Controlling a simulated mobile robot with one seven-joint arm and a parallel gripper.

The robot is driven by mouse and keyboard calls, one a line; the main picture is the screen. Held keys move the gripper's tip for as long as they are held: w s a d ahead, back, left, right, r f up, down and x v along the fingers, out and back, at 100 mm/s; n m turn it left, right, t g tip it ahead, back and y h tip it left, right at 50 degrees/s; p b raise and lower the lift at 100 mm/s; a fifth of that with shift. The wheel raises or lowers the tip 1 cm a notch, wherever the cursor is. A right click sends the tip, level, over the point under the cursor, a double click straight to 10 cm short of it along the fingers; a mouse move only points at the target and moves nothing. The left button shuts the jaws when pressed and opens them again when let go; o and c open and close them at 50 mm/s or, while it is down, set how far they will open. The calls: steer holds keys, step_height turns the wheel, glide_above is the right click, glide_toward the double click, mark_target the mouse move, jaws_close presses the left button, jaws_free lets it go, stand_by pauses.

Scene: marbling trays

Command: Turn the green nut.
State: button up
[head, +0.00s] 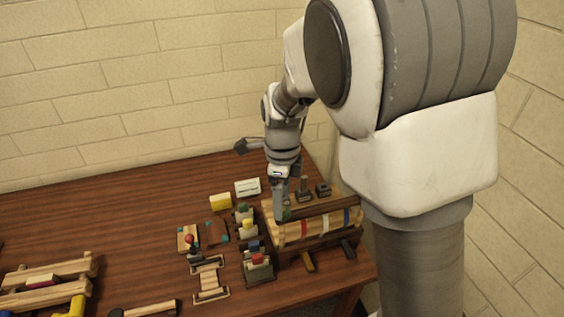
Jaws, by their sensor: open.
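My gripper (281,207) points down at the left end of a wooden rack (320,209). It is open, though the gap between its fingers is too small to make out. A small green patch (287,213), likely the green nut, shows right at the fingertips. The gripper covers most of it, so I cannot tell whether the fingers stand around it or touch it. Two dark fittings (303,195) (323,190) stand on the rack to the right of my gripper.
A row of small blocks with coloured tops (248,230) stands just left of the rack. A yellow block (220,201) and a white box (247,187) lie behind it. Wooden frames (209,279) lie in front. The table's back left (100,205) is clear.

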step_height(320, 180, up, 14)
stand_by(0.3)
